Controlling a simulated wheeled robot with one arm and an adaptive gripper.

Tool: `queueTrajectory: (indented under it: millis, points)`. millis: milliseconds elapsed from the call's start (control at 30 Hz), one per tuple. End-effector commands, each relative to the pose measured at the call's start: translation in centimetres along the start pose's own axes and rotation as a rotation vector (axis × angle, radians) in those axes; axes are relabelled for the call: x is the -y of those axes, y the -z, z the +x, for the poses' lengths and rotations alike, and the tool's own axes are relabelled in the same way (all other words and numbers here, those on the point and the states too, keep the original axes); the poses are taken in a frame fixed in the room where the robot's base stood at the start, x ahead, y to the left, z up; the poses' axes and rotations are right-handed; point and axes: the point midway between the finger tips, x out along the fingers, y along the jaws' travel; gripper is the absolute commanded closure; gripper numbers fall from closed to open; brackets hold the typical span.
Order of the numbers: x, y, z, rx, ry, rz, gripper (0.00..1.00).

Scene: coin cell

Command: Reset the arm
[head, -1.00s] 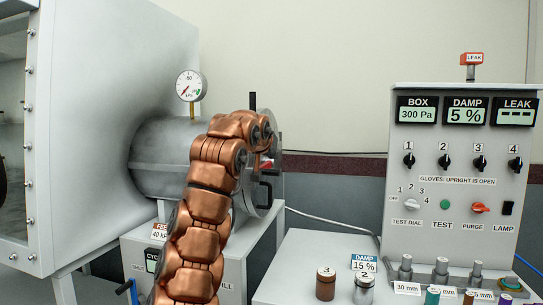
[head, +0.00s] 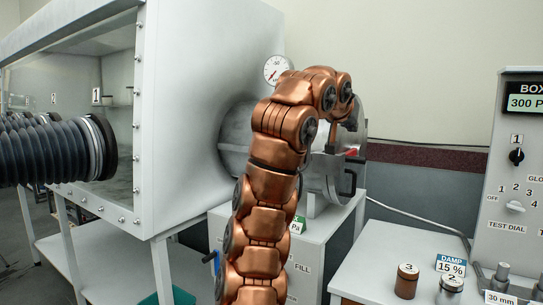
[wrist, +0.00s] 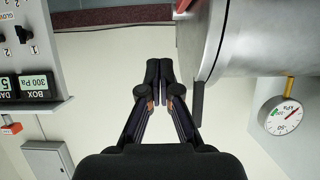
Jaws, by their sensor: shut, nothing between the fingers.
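My gripper (wrist: 159,85) shows in the wrist view with its dark fingertips together and nothing between them. It points into open space beside the grey metal cylinder (wrist: 215,40), with the pale wall behind. In the head view my copper-coloured arm rises in the middle and bends over to the right at its top, in front of the cylinder (head: 235,130). The gripper itself is hidden behind the arm there.
A white glove box (head: 190,110) with a black ribbed glove (head: 45,150) stands at the left. A pressure gauge (head: 277,70) sits above the cylinder. A control panel (head: 515,190) is at the right. Bottles 3 (head: 407,282) and 2 (head: 450,288) stand on the white bench (head: 385,265).

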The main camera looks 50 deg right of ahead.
Motion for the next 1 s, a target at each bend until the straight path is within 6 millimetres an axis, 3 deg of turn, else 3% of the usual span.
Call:
queueTrajectory:
  millis: [500, 767, 1000]
  points:
    - [0.2, 0.0, 0.1, 0.003, 0.005, -0.005, 1.0]
    - [3.8, -0.1, 0.6, 0.045, 0.075, -0.081, 1.0]
    - [8.6, -1.0, 0.4, 0.099, 0.173, -0.186, 1.0]
